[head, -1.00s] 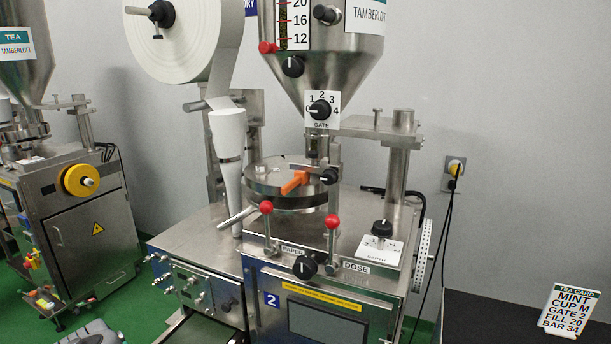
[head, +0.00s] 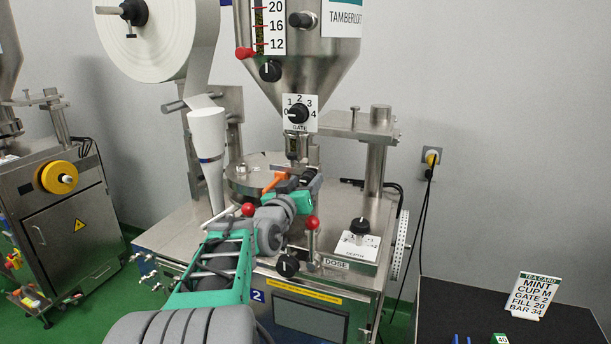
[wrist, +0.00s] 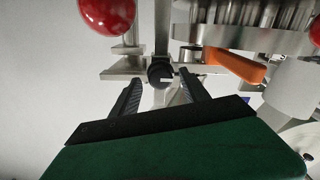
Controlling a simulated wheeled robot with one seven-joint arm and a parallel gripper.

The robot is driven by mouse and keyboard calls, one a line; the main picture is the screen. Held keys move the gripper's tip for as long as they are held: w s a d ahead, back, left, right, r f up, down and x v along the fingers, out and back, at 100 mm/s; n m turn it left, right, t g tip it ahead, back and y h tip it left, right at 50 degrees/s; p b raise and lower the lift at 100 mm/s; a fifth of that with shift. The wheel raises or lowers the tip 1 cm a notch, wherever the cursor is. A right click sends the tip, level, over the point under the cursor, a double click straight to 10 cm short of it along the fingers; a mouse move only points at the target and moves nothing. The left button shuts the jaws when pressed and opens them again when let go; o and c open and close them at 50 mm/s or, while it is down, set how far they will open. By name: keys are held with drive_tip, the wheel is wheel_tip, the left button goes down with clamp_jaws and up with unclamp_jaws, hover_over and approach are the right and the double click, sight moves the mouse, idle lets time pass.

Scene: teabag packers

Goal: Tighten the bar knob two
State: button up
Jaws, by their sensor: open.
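The machine labelled 2 (head: 257,296) stands in front of me. A small black knob (wrist: 160,74) with a pale mark on its face sits on the metal crossbar beside the orange lever (wrist: 234,65); it looks like the bar knob. My gripper (wrist: 160,90) is open, its two dark fingers pointing at this knob with one on each side in the picture. The knob looks just beyond the fingertips, and I cannot tell whether they touch it.
Red-ball levers (head: 312,222) stand close to my gripper; one red ball (wrist: 107,13) is near it in the wrist view. The hopper (head: 300,60) with its gate knob (head: 298,113) is above. A tea card (head: 535,296) stands on the black table (head: 440,300).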

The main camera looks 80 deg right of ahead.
drive_tip(key=shift+d, duration=0.35)
clamp_jaws()
idle(0.3)
drive_tip(key=shift+d, duration=0.1)
